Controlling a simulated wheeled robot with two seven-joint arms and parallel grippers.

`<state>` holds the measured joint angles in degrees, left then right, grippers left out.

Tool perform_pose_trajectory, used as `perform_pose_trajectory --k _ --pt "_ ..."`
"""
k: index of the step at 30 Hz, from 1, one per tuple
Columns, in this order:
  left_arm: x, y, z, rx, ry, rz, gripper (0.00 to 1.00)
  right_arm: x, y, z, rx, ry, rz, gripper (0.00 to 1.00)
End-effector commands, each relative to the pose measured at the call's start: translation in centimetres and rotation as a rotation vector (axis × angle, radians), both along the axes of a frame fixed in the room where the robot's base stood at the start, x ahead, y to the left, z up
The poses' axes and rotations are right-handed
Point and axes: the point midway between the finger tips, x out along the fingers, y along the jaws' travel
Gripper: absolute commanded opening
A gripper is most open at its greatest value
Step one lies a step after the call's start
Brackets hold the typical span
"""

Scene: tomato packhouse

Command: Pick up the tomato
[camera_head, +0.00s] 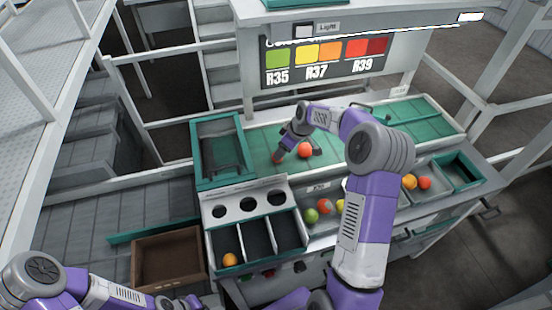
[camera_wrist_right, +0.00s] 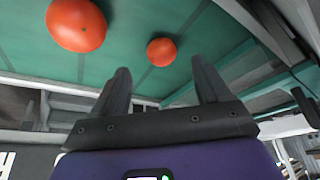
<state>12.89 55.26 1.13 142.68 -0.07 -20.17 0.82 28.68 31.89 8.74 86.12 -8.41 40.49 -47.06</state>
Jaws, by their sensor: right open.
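A red tomato (camera_head: 305,149) lies on the green belt, just right of my right gripper (camera_head: 281,151). A small red patch (camera_head: 276,158) by the fingertips looks like a second tomato, mostly hidden. In the right wrist view my right gripper (camera_wrist_right: 160,68) is open and empty. One tomato (camera_wrist_right: 161,51) shows beyond the gap between its fingers, apart from them. A larger, nearer-looking tomato (camera_wrist_right: 76,25) is at the upper left, outside the fingers. My left gripper (camera_head: 183,302) is low at the bottom edge, partly cut off, with its jaws unclear.
A divided bin (camera_head: 246,226) with an orange tomato (camera_head: 230,259) stands front left of the belt (camera_head: 262,140). Several tomatoes, one green (camera_head: 312,215), lie in the front trays. A brown crate (camera_head: 168,236) is at lower left. A colour chart (camera_head: 325,55) stands behind the belt.

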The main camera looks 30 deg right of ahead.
Motion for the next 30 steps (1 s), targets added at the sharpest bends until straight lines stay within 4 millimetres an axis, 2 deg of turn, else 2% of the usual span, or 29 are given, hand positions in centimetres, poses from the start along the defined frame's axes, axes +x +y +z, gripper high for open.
perform_pose_trajectory --k 12,21,23,30 --pt "0.0 0.0 -0.1 0.0 0.0 0.0 0.0 2.2 1.3 -4.9 0.0 0.001 0.0 0.76" --pt "0.0 0.0 -0.1 0.0 0.0 0.0 0.0 2.5 1.4 -5.4 -0.001 0.0 0.0 0.76" --pt "0.0 0.0 -0.1 0.0 0.0 0.0 0.0 2.4 1.4 -5.4 -0.001 0.0 0.0 0.69" --pt "0.0 0.0 -0.1 0.0 0.0 0.0 0.0 2.4 1.4 -5.4 0.0 0.0 0.0 0.33"
